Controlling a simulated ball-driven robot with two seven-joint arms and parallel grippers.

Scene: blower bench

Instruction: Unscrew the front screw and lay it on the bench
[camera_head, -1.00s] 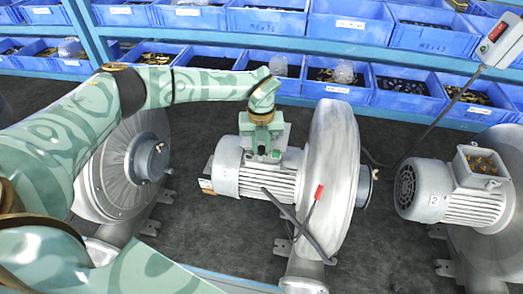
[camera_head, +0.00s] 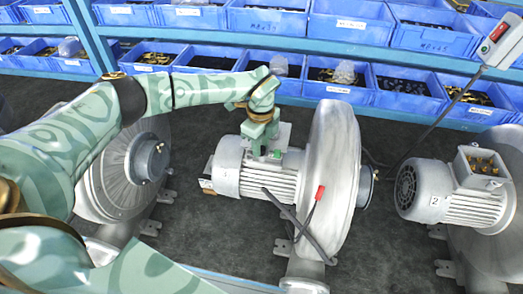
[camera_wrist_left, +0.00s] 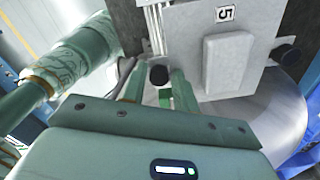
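The middle blower (camera_head: 330,190) lies on the dark bench, with a grey terminal box on its motor (camera_head: 228,168). My left gripper (camera_head: 257,152) points down at this box. In the left wrist view its two fingers (camera_wrist_left: 158,82) stand close on both sides of a black screw head (camera_wrist_left: 158,75), at the edge of a grey cover (camera_wrist_left: 228,62) labelled 5. The fingers appear shut on this front screw. Its shank is hidden. My right gripper is not in view.
A red-tipped dark cable (camera_head: 308,215) lies across the middle blower. Another blower (camera_head: 470,195) stands right, and one (camera_head: 130,170) left beneath my arm. Blue bins (camera_head: 345,92) line the back. A switch box (camera_head: 495,40) hangs upper right. Dark bench (camera_head: 200,240) is bare in front.

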